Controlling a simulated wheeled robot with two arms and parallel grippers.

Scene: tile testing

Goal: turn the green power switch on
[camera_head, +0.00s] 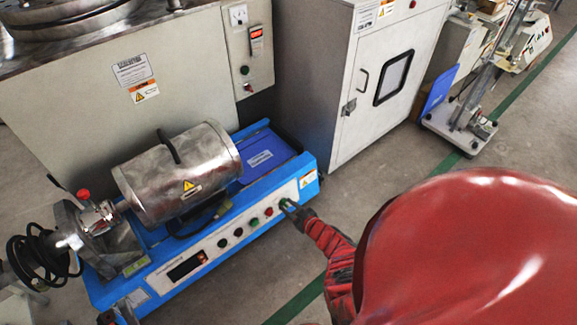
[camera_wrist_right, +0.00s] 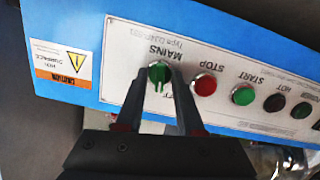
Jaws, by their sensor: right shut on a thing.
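The green power switch (camera_wrist_right: 159,73) is a round rotary knob under the upside-down word MAINS in the right wrist view. It sits on the white front panel (camera_head: 225,236) of the blue machine, at the panel's right end in the head view. My right gripper (camera_head: 289,207) reaches it from the lower right. In the right wrist view its two dark fingers (camera_wrist_right: 163,82) are shut around the knob, one on each side. The knob's raised grip stands about upright in that view. A dark piece at the bottom left of the head view may be my left gripper (camera_head: 117,314), cut off by the edge.
A red stop button (camera_wrist_right: 204,85), a green start button (camera_wrist_right: 243,95) and darker buttons line the panel beside the switch. A metal drum (camera_head: 180,170) lies on the blue machine. A grey cabinet (camera_head: 345,85) stands behind. Floor is clear right of the machine.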

